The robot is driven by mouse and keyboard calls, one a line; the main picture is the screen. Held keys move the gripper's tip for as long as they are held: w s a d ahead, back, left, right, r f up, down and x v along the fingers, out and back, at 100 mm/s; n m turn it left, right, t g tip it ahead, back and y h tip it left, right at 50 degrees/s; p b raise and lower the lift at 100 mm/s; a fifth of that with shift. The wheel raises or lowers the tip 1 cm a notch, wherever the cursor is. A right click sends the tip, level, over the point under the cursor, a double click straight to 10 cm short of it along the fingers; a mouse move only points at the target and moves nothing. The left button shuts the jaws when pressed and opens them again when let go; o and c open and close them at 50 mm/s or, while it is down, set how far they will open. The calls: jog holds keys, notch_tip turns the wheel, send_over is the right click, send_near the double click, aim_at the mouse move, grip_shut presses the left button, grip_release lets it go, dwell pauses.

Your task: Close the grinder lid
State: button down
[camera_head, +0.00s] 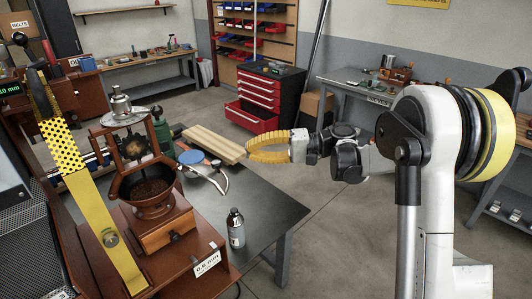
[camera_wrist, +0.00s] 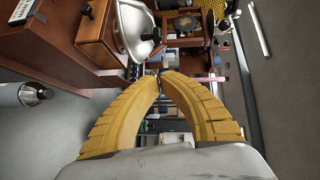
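The grinder (camera_head: 156,230) is a brown wooden box with a drawer and a dark bowl (camera_head: 150,190) of ground coffee, at the left in the head view. The bowl is uncovered on top. A shiny curved metal piece (camera_head: 217,181), apparently the lid swung open, sticks out at the bowl's right side. In the wrist view the metal lid (camera_wrist: 137,32) shows at the top, beside the wooden box, with a dark knob. My gripper (camera_head: 249,150) has yellow fingers, with tips together and nothing between them (camera_wrist: 160,74). It is right of the grinder, apart from the lid.
A dark table (camera_head: 270,207) carries a small dark bottle (camera_head: 236,228) and pale wooden boards (camera_head: 212,143). A yellow perforated strip (camera_head: 90,200) stands left of the grinder. A red tool chest (camera_head: 268,90) is behind. Open floor lies to the right of the table.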

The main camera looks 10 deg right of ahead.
aim_at(204, 168)
jog(key=s+a+b, duration=0.1)
jog(key=a+b, duration=0.1)
jog(key=a, duration=0.4)
jog(key=shift+s+a+f, duration=0.15)
jog(key=shift+s+f, duration=0.25)
jog(key=shift+f, duration=0.05)
jog(key=shift+s+a+m+t, duration=0.2)
jog(key=shift+s+m+t, duration=0.2)
jog(key=shift+s+t, duration=0.1)
jog(key=shift+s, duration=0.1)
